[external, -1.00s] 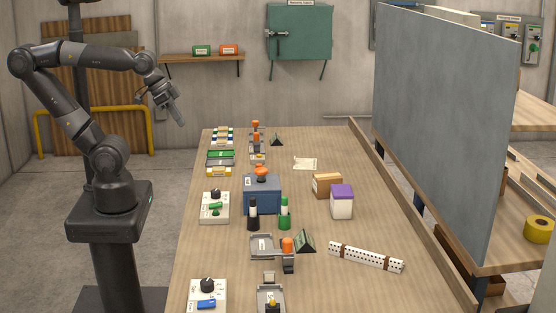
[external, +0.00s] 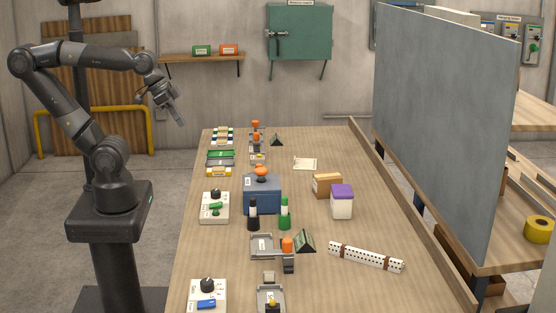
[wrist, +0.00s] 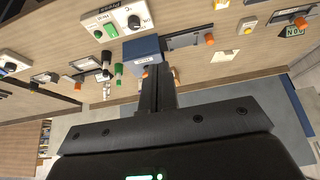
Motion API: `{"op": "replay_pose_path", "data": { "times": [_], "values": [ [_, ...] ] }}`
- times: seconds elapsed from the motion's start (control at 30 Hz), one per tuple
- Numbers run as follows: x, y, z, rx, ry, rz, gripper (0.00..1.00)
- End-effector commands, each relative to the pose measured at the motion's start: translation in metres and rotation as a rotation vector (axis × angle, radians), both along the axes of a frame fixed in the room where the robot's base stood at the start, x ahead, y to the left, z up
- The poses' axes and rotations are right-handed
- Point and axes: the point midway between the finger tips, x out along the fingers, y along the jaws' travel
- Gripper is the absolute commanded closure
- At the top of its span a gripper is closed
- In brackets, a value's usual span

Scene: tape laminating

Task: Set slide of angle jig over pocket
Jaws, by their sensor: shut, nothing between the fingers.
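My gripper (external: 179,119) is shut and empty, held up in the air left of the table's far end. In the wrist view its dark fingers (wrist: 157,80) are together, pointing toward the table. A grey jig (external: 262,246) with a shallow tray and an orange-knobbed slide (external: 288,250) at its right sits near the front, beside a dark green wedge sign (external: 304,241). Another grey jig (external: 270,300) with a dark, yellow-topped part is at the front edge. More orange-knobbed jigs (external: 257,143) stand at the far end. I cannot tell which one is the angle jig; labels are too small.
A blue box (external: 262,193) with an orange knob stands mid-table, with black and green bottles (external: 285,213) before it. Knob panels (external: 215,207) line the left edge. A purple-lidded box (external: 342,201) and a white perforated strip (external: 366,257) are at right. A grey panel (external: 440,120) stands beyond.

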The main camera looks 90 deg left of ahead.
Motion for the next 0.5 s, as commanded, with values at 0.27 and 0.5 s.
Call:
{"op": "replay_pose_path", "data": {
  "times": [0.27,0.5],
  "values": [
    [0.021,-0.01,0.012,0.029,0.014,-0.06,1.0],
    [0.071,-0.042,0.033,0.093,0.046,-0.22,1.0]
  ]
}}
